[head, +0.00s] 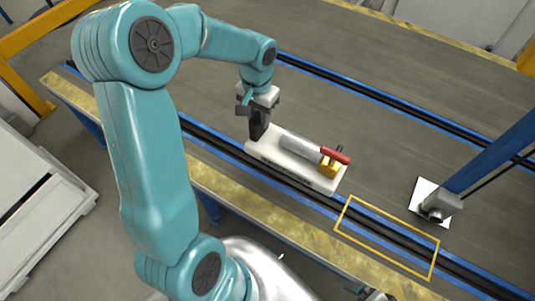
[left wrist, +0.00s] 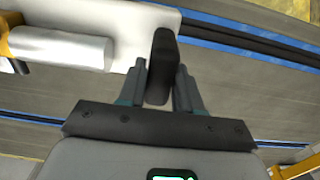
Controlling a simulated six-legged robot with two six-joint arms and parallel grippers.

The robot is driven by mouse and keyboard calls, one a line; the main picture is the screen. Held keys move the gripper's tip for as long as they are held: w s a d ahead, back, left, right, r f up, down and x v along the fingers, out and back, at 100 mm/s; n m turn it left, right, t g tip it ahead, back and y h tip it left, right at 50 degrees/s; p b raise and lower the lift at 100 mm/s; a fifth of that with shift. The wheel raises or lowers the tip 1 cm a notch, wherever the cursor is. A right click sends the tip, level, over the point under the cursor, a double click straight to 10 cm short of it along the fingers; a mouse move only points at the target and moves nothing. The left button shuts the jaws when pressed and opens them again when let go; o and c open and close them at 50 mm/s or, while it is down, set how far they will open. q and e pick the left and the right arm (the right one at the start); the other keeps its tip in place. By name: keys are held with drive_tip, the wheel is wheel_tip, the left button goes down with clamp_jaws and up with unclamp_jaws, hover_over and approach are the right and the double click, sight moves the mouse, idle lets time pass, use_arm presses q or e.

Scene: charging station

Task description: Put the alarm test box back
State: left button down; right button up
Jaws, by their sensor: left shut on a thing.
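The alarm test box (head: 270,152) is a white slab with a grey cylinder, a yellow block and a red lever on top. My left gripper (head: 258,112) is shut on the black upright grip at its left end. In the left wrist view the black grip (left wrist: 160,65) stands between the two fingers, with the white slab (left wrist: 125,25) and the grey cylinder to its left. The box lies over the near blue-and-black rail; whether it touches the rail I cannot tell. A yellow rectangular outline (head: 394,219) is marked across the same rail, right of the box. My right gripper does not show.
A blue post with a grey camera-like device (head: 437,205) on a white plate stands right of the box, beyond the outline. A yellow-edged border (head: 250,213) runs along the near side. The grey deck (head: 370,125) behind the box is clear.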

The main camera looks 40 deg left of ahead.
use_arm(q)
wheel_tip(320, 180, down, 14)
drive_tip(key=b, duration=0.2)
drive_tip(key=shift+f, duration=0.3)
drive_tip(key=c, duration=0.8)
unclamp_jaws()
wheel_tip(320, 180, up, 12)
drive_tip(key=shift+r+p, duration=0.1)
drive_tip(key=shift+p, duration=0.85)
